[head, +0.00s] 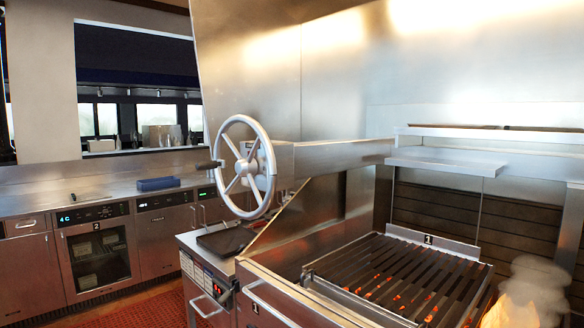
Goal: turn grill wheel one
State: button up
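The grill wheel (226,141) is a grey metal wheel with several spokes and a rim, mounted upright at the left end of a steel beam beside the grill. A dark crank handle (209,166) sticks out to the left from the rim's left side. A small label shows on the hub block behind the wheel. The grill grate (400,272) lies right of and below the wheel, with glowing coals under its bars. A plate marked 1 (428,240) stands at its back edge. My gripper is not in view, and nothing visible touches the wheel.
Flames and smoke (533,292) rise at the lower right. A steel shelf (450,169) hangs behind the grate. A fryer unit (222,240) stands below the wheel. Left, a steel counter (90,200) holds a blue tray (158,184). Red floor matting (150,310) shows at the lower left.

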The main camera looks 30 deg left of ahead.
aim_at(245, 167)
jog(key=u, duration=2.9)
jog(key=i, duration=3)
jog(key=z, duration=3.05)
